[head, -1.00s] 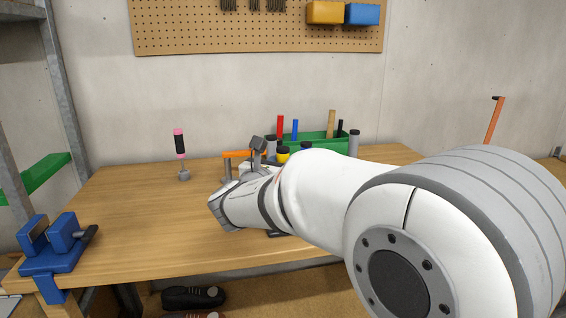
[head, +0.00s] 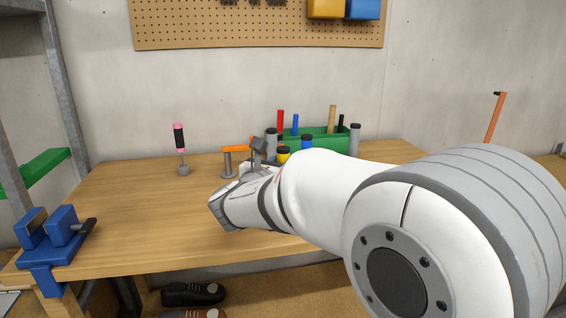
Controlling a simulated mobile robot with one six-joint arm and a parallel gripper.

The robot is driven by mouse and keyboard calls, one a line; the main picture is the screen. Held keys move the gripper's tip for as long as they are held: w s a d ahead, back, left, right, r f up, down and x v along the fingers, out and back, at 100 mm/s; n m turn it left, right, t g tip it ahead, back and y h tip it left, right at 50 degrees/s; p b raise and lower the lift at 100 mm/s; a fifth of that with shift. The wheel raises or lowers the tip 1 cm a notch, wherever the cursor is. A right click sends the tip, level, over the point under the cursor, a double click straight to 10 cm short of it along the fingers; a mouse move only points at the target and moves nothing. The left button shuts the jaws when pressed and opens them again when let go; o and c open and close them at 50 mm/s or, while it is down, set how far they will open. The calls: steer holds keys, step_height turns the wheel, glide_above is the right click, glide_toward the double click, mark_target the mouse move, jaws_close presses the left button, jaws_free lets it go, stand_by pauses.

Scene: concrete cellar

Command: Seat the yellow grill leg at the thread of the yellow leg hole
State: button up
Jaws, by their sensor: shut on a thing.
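The yellow grill leg (head: 284,154) shows only as a short yellow piece with a black cap above my forearm; its lower part is hidden. The grey end of my gripper (head: 258,151) rises just left of it, over the back of the bench. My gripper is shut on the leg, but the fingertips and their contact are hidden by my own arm. The yellow leg hole and its thread are also hidden, so I cannot tell whether leg and hole touch.
A green tool box (head: 322,139) stands at the back of the wooden bench (head: 140,215). Beside it are black-capped grey posts (head: 355,140) and a blue one (head: 307,143). A pink-black screwdriver (head: 180,140) stands left, a blue vise (head: 48,240) at front left. The bench's left half is mostly clear.

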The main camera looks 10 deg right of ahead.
steer(key=o, duration=1.1)
steer(key=v, duration=0.8)
steer(key=shift+f+p, duration=0.1)
steer(key=shift+p, duration=0.25)
steer(key=s+d+f+m+g+y+p, duration=0.2)
steer(key=s+d+f+m+g+p, duration=0.1)
steer(key=s+d+m+g+p, duration=0.7)
steer(key=s+a+m+y+p, duration=0.1)
steer(key=s+m+y+p, duration=0.1)
steer(key=m, duration=0.4)
steer(key=s+a+m+g+y+p, duration=0.1)
steer(key=s+a+m+y, duration=0.1)
steer(key=s+m+y, duration=0.2)
steer(key=s+a+m+y+p, duration=0.2)
steer(key=s+m, duration=0.4)
steer(key=m, duration=0.2)
steer(key=shift+a+m+g+y+p, duration=0.25)
steer(key=shift+m+g+y+p, duration=0.05)
steer(key=shift+g+y+p, duration=0.1)
